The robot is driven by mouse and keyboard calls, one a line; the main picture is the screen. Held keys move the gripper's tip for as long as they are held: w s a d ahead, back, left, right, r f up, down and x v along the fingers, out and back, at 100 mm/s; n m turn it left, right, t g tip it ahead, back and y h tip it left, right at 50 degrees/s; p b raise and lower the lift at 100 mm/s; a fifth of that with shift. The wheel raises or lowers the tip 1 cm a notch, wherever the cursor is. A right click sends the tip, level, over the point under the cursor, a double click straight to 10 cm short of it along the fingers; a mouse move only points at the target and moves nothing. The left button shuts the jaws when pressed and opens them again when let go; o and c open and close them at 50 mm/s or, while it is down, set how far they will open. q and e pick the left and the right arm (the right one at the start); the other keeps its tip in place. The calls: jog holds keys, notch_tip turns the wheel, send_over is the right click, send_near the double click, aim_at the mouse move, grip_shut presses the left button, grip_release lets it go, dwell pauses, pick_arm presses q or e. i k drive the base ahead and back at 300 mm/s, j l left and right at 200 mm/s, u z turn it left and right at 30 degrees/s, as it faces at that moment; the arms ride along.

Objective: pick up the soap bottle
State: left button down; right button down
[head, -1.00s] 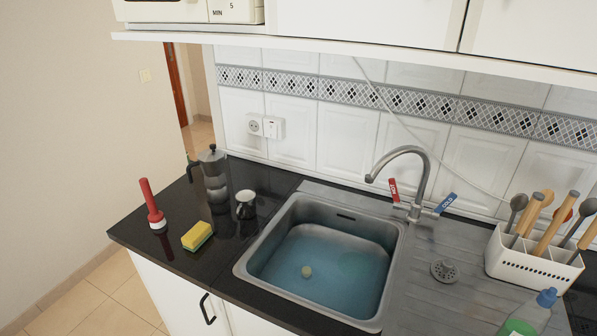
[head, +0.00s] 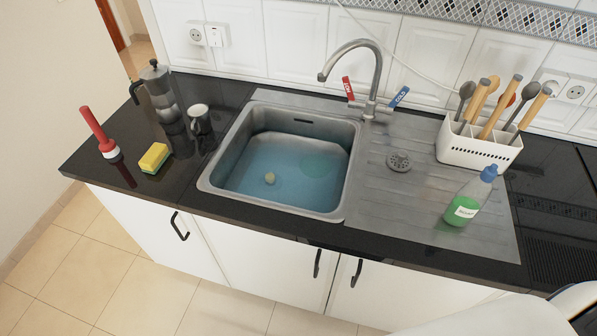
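The soap bottle (head: 468,199) stands on the right part of the steel drainboard (head: 410,205). It is clear with green liquid, a white label and a blue cap. It stands in front of the white utensil holder, apart from it. Neither of my grippers shows in the head view. Only a white part, likely of my own arm, shows at the bottom right, below the counter edge.
A utensil holder (head: 478,150) with several wooden-handled tools stands behind the bottle. The water-filled sink (head: 225,180) and tap (head: 372,85) are to the left. A moka pot (head: 160,92), mug (head: 200,120), sponge (head: 154,158) and red brush-like tool (head: 97,130) stand further left.

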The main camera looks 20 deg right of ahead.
aim_at(468, 200)
jog(key=z, duration=1.8)
jog(key=j, duration=0.4)
jog(key=k+j+z, duration=0.1)
jog(key=j, duration=0.3)
jog(key=k+j, duration=0.15)
jog(key=j, duration=0.25)
jog(key=j+z, duration=0.1)
jog(key=j, duration=0.3)
jog(key=k+j, duration=0.2)
jog(key=j, duration=0.2)
jog(key=i+z, duration=0.05)
